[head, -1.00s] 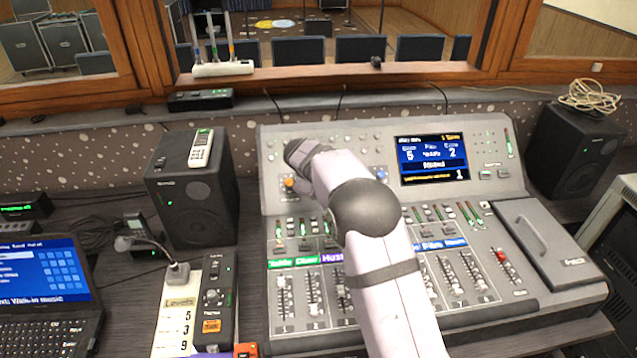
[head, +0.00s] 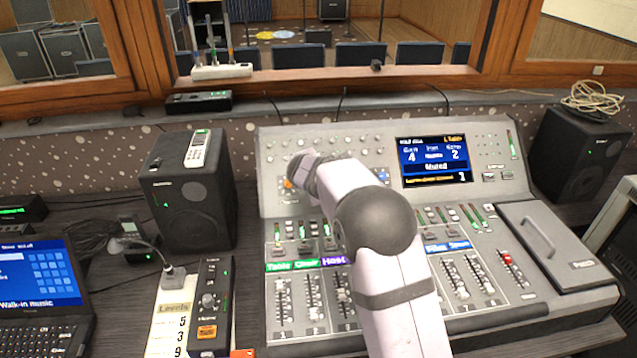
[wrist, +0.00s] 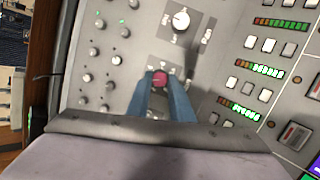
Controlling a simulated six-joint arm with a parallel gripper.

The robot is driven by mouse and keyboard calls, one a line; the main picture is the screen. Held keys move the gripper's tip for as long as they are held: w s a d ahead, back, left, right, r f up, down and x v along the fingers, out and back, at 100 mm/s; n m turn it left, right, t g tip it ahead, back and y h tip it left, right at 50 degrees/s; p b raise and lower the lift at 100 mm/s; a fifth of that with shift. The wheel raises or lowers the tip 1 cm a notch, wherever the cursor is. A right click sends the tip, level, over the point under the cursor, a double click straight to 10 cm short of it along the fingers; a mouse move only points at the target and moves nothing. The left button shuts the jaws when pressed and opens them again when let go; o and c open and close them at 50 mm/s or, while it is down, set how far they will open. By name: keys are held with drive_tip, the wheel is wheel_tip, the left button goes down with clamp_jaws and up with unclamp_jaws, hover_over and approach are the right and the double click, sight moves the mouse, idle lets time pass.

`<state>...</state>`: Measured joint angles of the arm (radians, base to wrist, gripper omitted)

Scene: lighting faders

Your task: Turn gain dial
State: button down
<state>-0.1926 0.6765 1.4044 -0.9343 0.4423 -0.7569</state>
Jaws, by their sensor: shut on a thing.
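My gripper (wrist: 160,84) is shut on the gain dial (wrist: 160,76), a small reddish-pink knob in the wrist view, with one blue finger on each side of it. In the head view an orange knob (head: 288,184) shows at the left of the mixing console (head: 275,207), just beside the end of my arm. My fingertips are hidden there behind my own wrist.
A white-pointer knob (wrist: 181,19) sits near the held dial. Small knobs and lit buttons surround it. Faders (head: 313,293) line the console's front. A Levels card (head: 171,325) reading 5, 3, 9 and a speaker (head: 188,200) stand to the left.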

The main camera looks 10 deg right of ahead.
idle(0.3)
drive_tip(key=c, duration=1.6)
unclamp_jaws()
drive_tip(key=shift+r, duration=0.1)
drive_tip(key=shift+b+v, duration=0.7)
drive_tip(key=shift+v, duration=2.9)
drive_tip(key=shift+s, duration=0.1)
